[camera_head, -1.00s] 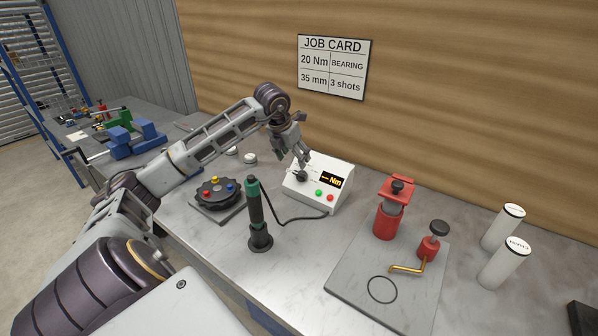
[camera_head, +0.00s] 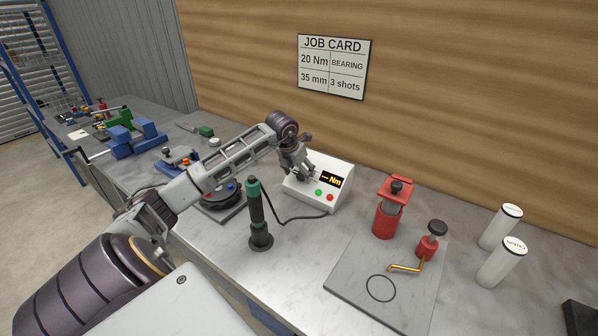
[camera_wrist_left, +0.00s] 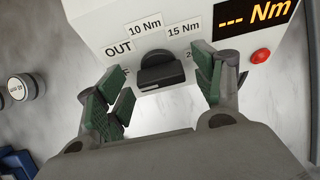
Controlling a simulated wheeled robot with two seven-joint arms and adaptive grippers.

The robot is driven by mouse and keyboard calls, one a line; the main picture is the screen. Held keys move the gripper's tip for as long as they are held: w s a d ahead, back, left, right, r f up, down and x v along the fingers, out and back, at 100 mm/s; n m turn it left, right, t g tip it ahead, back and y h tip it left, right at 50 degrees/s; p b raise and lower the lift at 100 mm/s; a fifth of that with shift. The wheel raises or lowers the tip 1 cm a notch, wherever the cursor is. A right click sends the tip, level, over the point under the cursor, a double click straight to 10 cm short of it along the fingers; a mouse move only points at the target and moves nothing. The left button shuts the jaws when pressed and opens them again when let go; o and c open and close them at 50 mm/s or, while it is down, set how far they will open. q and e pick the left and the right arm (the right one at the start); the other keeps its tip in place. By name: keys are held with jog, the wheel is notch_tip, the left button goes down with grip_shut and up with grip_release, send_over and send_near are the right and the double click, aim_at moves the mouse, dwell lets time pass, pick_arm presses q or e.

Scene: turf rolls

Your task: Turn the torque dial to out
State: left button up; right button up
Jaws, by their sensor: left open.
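The white torque box (camera_head: 330,207) stands on the bench with a lit display (camera_head: 331,180) reading "--- Nm". Its black dial (camera_wrist_left: 160,72) shows in the left wrist view, under labels "OUT", "10 Nm" and "15 Nm"; another label is partly hidden by a finger. Which label the dial points to I cannot tell. My left gripper (camera_head: 303,178) is at the box's front and hides the dial in the head view. In the wrist view its green-padded fingers are open on either side of the dial, with gaps showing. My right gripper is not in view.
A green-handled tool (camera_head: 256,215) stands upright in front of the box, its cable running to it. A round black fixture (camera_head: 222,199) lies partly under my left arm. A red press (camera_head: 387,218) and a plate (camera_head: 345,278) are to the right.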

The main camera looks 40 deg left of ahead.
pick_arm(q)
jog(key=shift+c, duration=0.3)
jog(key=c, duration=1)
jog(key=shift+o, duration=0.2)
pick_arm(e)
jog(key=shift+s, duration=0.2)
